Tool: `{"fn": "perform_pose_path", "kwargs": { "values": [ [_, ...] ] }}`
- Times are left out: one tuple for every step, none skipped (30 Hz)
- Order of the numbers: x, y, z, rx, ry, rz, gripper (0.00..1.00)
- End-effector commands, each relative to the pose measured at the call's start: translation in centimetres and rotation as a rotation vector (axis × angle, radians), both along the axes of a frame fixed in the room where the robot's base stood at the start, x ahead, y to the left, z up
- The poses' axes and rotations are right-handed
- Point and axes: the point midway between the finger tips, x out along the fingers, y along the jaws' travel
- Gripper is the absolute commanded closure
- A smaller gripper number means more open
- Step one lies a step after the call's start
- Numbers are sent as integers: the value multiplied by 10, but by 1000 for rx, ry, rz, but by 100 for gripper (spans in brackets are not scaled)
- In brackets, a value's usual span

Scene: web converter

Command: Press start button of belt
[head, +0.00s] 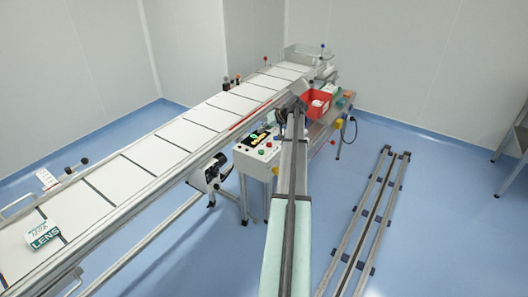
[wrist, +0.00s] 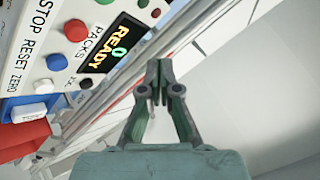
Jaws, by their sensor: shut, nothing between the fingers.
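The belt's control box (head: 258,153) stands beside the long white belt (head: 150,152) in the head view, with a lit display and small coloured buttons on top. In the wrist view its panel (wrist: 20,40) fills the upper left, turned on its side. A green button (wrist: 45,7) shows at the top edge; a START label is not visible.
A red bin (head: 314,103) stands on the bench behind the box. Metal rails run along the belt edge by the panel. A box marked LENS (head: 42,236) lies on the belt's near end. Floor rails (head: 372,215) lie at the right, with open blue floor around.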

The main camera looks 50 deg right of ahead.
Motion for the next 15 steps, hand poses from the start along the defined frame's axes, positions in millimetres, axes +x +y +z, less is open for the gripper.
{"fn": "perform_pose_path", "kwargs": {
  "values": [
    [0,0,0,0,1,-1,100],
    [0,0,0,0,1,-1,100],
    [0,0,0,0,1,-1,100],
    [0,0,0,0,1,-1,100],
    [0,0,0,0,1,-1,100],
    [0,0,-1,0,1,-1,100],
    [0,0,-1,1,2,-1,100],
    [0,0,-2,1,2,-1,100],
    [0,0,-3,1,2,-1,100],
    [0,0,-4,1,2,-1,100],
    [0,0,-6,1,2,-1,100],
    [0,0,-8,2,2,-2,100],
    [0,0,-10,2,2,-2,100],
    [0,0,-12,2,2,-2,100],
    [0,0,-15,2,2,-2,100]
  ]
}}
